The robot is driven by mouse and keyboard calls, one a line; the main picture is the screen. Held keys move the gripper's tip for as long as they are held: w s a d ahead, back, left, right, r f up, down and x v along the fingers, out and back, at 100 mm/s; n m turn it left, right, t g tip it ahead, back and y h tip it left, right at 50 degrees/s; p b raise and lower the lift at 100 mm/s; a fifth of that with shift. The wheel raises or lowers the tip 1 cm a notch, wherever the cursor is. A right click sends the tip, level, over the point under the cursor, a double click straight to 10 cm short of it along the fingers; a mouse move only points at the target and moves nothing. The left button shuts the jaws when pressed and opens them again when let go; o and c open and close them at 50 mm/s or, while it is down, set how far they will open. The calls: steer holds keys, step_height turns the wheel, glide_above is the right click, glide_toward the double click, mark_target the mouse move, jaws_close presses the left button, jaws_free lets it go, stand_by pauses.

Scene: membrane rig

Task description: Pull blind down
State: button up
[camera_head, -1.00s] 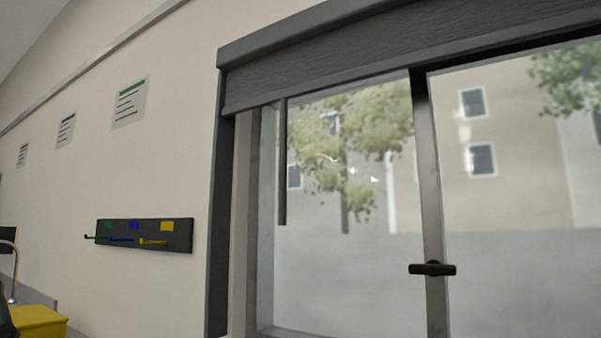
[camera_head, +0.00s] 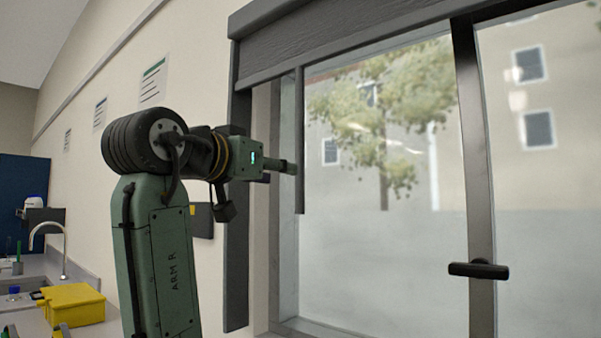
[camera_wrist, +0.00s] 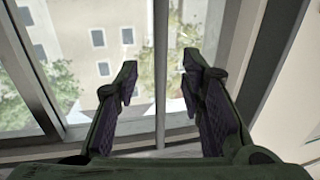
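The dark grey blind (camera_head: 340,36) is rolled down only over the top strip of the window. A thin dark pull rod (camera_head: 299,140) hangs from its left end in front of the glass. My gripper (camera_head: 290,168) is level with the lower half of this rod, with its tips at or very near it. In the wrist view my gripper (camera_wrist: 158,78) is open, and the rod (camera_wrist: 160,60) runs between the two fingers, with a gap on each side. I cannot tell how deep the rod lies between the fingers.
A window handle (camera_head: 478,270) sits on the dark middle post (camera_head: 474,150). The left window frame (camera_head: 239,270) stands close to my arm. A yellow box (camera_head: 72,303) is on the counter by a sink at lower left. A wall rack is mostly hidden behind my arm.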

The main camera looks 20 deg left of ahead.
mark_target(300, 175)
steer(key=w+p, duration=0.1)
steer(key=w, duration=0.2)
steer(key=w+d+p, duration=0.1)
steer(key=w, duration=0.1)
steer(key=w+p, duration=0.1)
steer(key=w, duration=0.2)
steer(key=shift+w+d+r, duration=0.1)
steer(key=shift+w+d, duration=0.05)
steer(key=shift+w, duration=0.75)
steer(key=shift+c, duration=0.5)
jaws_close()
